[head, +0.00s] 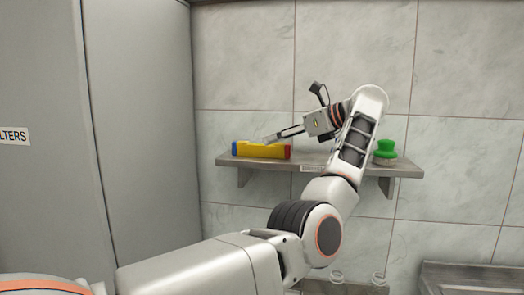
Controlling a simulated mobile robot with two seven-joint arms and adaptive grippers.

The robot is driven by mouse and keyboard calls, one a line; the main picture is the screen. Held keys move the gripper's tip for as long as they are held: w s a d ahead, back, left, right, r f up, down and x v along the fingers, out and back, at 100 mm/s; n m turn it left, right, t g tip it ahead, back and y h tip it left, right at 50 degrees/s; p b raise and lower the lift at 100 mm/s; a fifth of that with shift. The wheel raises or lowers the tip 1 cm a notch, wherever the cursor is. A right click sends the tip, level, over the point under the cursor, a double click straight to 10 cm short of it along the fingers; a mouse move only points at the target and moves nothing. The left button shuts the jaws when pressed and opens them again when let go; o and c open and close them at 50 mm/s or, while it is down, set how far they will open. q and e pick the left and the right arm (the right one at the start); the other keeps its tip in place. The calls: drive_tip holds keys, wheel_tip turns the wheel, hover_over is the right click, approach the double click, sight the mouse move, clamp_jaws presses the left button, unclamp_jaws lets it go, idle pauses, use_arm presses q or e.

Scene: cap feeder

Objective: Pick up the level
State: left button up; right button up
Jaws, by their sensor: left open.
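The level (260,150) is a yellow bar with a blue left end and a red right end. It lies lengthwise on the left part of a grey wall shelf (225,160) in the head view. My left gripper (277,138) is open, its fingers pointing left just above the level's right half. I cannot tell whether a finger touches the level. My left arm reaches up across the shelf. My right gripper is not in view.
A green knobbed object (386,148) stands on the shelf's right end, right of my arm. A tall grey cabinet (140,120) stands at the left. Small clear glass-like items (378,279) sit low down, near a metal counter (470,277) at the right. A tiled wall backs the shelf.

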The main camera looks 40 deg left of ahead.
sight(261, 149)
use_arm(q)
drive_tip(key=x, duration=0.5)
drive_tip(key=shift+w+p, duration=0.2)
drive_tip(key=shift+p, duration=0.1)
drive_tip(key=shift+d, duration=0.1)
clamp_jaws()
